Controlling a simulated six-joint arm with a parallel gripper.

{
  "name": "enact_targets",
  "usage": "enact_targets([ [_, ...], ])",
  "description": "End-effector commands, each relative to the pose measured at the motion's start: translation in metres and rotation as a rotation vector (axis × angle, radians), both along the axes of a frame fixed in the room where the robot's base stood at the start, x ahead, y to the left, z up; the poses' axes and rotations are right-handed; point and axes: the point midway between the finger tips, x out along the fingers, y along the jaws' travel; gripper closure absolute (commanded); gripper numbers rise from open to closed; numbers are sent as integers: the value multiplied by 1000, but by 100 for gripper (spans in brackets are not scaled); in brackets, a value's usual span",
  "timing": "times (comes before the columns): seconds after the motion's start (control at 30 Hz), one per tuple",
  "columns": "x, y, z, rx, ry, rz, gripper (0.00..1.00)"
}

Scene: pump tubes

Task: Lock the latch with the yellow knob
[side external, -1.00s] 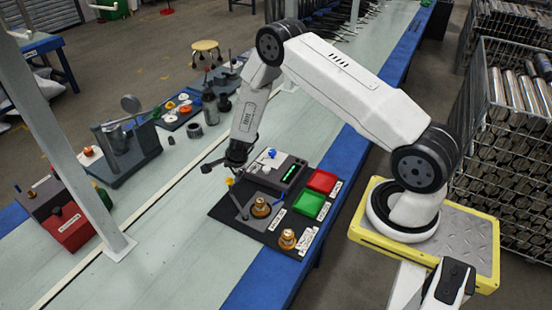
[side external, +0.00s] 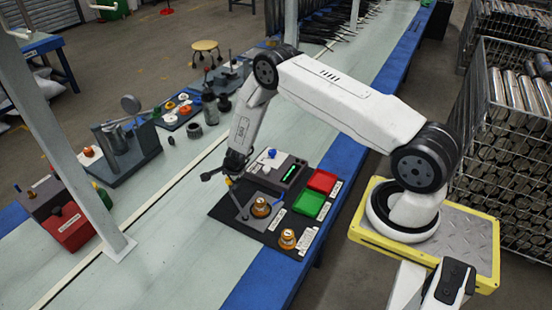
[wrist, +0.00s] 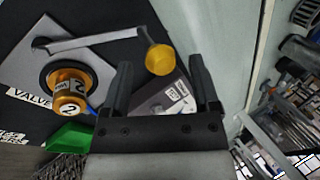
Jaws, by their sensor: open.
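The yellow knob (wrist: 159,60) sits at the end of a grey latch arm (wrist: 95,44) in the wrist view. The arm lies across a grey plate beside a brass-coloured valve (wrist: 68,88) marked 2. In the side view the knob (side external: 229,181) shows small, just under my gripper (side external: 222,172). In the wrist view my gripper (wrist: 161,75) is open and empty, its fingers on either side of the knob's line. The knob appears just beyond the fingertips, nearer the left one. I cannot tell the height gap, and neither finger visibly touches it.
A black board holds a second brass-coloured valve (side external: 288,239), a grey box with a green display (side external: 292,174), and a blue knob (side external: 272,153). Red (side external: 322,181) and green (side external: 309,204) trays stand to the right.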

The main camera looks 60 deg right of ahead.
Motion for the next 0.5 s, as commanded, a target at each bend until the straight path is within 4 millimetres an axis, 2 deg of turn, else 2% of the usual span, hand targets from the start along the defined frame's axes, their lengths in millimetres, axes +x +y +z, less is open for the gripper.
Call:
enact_targets([
  [0.5, 7, -3, -18, 0, 0, 0, 22],
])
